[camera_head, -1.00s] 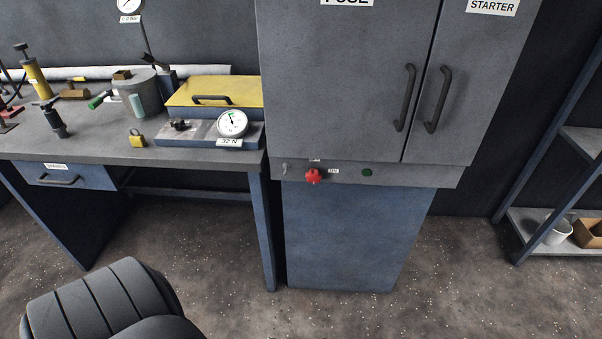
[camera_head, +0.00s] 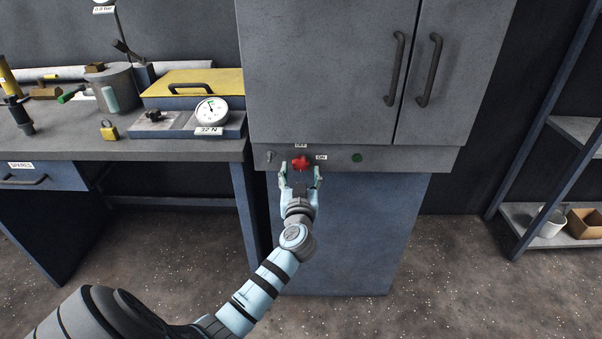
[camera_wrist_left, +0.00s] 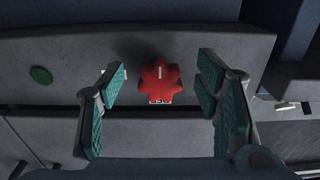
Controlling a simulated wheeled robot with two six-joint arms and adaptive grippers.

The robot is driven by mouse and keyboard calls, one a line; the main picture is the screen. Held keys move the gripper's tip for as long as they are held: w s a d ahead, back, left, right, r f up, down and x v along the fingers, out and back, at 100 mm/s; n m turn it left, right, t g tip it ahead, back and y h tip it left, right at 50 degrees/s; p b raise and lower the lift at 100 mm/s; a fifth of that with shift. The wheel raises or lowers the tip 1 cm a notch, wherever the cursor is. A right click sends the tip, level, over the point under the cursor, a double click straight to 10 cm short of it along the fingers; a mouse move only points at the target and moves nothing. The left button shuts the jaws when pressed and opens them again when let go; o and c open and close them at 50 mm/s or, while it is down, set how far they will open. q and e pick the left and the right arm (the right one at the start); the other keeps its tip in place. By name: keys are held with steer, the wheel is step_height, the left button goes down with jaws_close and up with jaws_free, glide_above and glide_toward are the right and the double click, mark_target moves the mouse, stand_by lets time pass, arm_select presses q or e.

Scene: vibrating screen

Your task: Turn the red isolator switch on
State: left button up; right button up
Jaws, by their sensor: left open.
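The red isolator switch (camera_head: 301,163) is a lobed knob on the grey strip under the cabinet doors. An OFF label sits above it and an ON label (camera_head: 321,157) to its right. My left gripper (camera_head: 301,176) is open just in front of and below the knob. In the left wrist view the red knob (camera_wrist_left: 160,80) stands between and beyond the two open fingers (camera_wrist_left: 162,88), with a white mark on its face and no finger seen touching it. My right gripper is not in view.
A green button (camera_head: 357,158) is right of the knob, and a small metal latch (camera_head: 269,157) is left of it. The workbench (camera_head: 90,146) with a gauge (camera_head: 212,111) stands to the left. A shelf (camera_head: 560,238) stands at the right.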

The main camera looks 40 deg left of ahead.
arm_select(q)
steer(key=shift+w+a, duration=0.45)
steer(key=shift+w, duration=0.1)
steer(key=shift+c, duration=0.6)
steer(key=c, duration=1)
steer(key=shift+c, duration=0.2)
